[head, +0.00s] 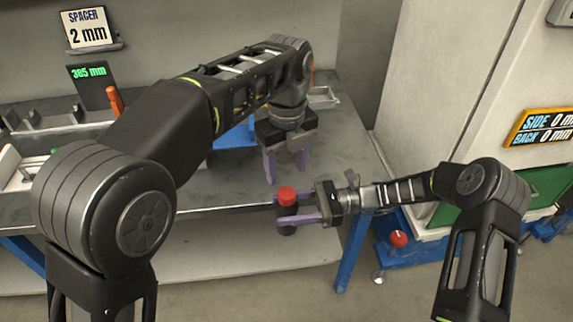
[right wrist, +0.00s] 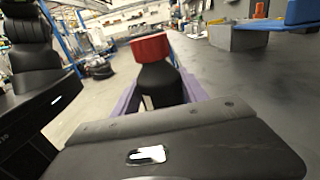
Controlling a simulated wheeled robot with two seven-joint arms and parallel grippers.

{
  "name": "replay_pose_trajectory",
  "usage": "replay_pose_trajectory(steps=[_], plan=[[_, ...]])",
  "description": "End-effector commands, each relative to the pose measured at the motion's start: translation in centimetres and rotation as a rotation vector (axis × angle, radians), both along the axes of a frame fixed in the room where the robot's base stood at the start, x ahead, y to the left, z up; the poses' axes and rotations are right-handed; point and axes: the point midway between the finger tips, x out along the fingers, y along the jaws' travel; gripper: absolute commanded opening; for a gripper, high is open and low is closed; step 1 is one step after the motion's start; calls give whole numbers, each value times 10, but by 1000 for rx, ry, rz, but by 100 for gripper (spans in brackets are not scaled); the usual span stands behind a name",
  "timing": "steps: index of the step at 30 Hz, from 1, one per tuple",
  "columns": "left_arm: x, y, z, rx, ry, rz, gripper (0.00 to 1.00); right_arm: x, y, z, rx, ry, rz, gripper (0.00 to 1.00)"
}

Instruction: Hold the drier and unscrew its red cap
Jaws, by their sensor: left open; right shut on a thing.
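The drier (head: 286,213) is a small dark cylinder with a red cap (head: 287,194) on top. My right gripper (head: 283,210) is shut on the drier's body and holds it upright just off the bench's front edge. In the right wrist view the red cap (right wrist: 150,46) sits on the dark body (right wrist: 160,84) between the purple fingers. My left gripper (head: 285,166) is open and empty, pointing down above the bench, behind and above the cap and apart from it.
The grey bench (head: 215,188) has a lower shelf (head: 230,250). A light machine cabinet (head: 440,80) stands to the right.

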Motion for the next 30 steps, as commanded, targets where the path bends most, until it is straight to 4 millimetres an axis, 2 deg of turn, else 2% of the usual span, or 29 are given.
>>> replay_pose_trajectory(steps=[5,18,29,30], plan=[[0,0,-14,2,2,0,55,0,0,1,1,-1,0,0],[0,0,-73,1,2,1,55,0,0,1,1,-1,0,0],[1,0,-79,-1,0,1,55,0,0,1,1,-1,0,0],[1,0,-79,-1,0,1,52,0,0,1,1,-1,0,0]])
